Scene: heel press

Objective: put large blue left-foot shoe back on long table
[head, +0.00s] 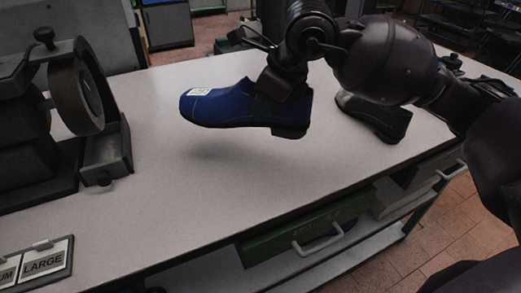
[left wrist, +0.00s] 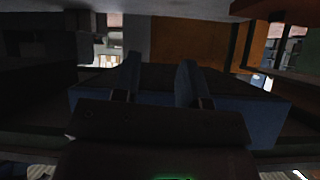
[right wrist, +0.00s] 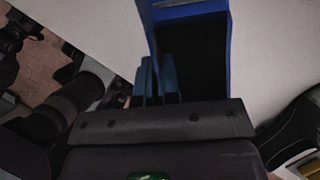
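The blue shoe (head: 222,104) hangs a little above the long table (head: 235,185), its toe to the left and its heel to the right, with a soft shadow below. A white label lies on its toe. My right gripper (right wrist: 157,75) is shut on the shoe's wall at the heel end; the shoe's dark opening (right wrist: 192,60) shows in the right wrist view. In the head view my right wrist partly covers the heel. My left gripper (left wrist: 158,68) is open and empty in the left wrist view, outside the head view.
A dark grey shoe (head: 378,117) stands on the table to the right. A machine with a wheel (head: 75,97) and a small open tray (head: 103,158) stand at the left. A LARGE sign (head: 43,262) is at the front left. The table's middle is clear.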

